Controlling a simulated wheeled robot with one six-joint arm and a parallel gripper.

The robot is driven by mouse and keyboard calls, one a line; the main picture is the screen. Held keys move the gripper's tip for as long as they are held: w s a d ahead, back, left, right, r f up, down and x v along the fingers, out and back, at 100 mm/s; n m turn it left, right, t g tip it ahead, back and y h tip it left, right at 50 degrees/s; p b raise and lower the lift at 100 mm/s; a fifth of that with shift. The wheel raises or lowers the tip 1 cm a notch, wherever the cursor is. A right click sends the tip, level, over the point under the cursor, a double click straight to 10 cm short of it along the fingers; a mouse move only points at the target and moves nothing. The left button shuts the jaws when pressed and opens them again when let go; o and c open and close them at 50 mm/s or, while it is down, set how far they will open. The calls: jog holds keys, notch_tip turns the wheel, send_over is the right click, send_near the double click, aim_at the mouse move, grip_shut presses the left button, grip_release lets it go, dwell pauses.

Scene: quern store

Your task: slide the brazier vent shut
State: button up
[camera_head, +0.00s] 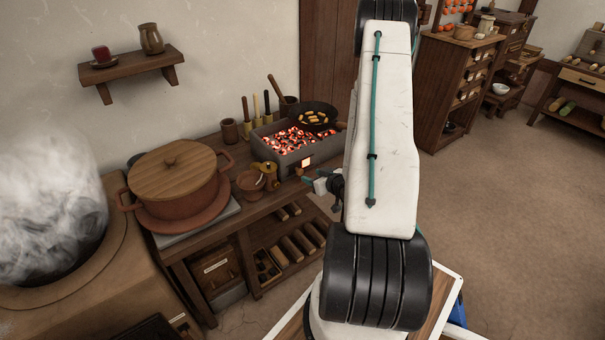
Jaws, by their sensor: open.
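The brazier (283,158) is a grey rectangular box full of glowing coals (302,140) on the wooden bench. Its vent (306,163) is on the front face, toward the right end, and shows a bright orange glow, so it is at least partly open. A small brown knob-like part shows just below the glow. My gripper (309,181) is just in front of and below the vent, to the left of my arm. It is open, with teal fingertips, and appears empty. I cannot tell whether a fingertip touches the vent.
A black pan (315,117) sits over the coals at the back. A large lidded pot (172,185) and small copper-coloured vessels (252,184) stand left of the brazier. A steaming vat (55,220) is at far left. Open floor (490,200) lies to the right.

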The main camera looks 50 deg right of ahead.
aim_at(301, 172)
jog(key=shift+x, duration=3.8)
jog(key=shift+f, duration=0.1)
grip_shut()
jog(key=shift+s+d, duration=0.2)
jog(key=shift+d, duration=0.7)
jog(key=shift+s+d, duration=0.25)
jog(key=shift+d, duration=0.65)
jog(key=shift+s+d, duration=0.2)
jog(key=shift+d, duration=0.65)
grip_release()
jog(key=shift+s+d, duration=0.1)
jog(key=shift+d, duration=0.1)
jog(key=shift+a, duration=0.15)
jog(key=v, duration=0.7)
jog(key=shift+s, duration=0.3)
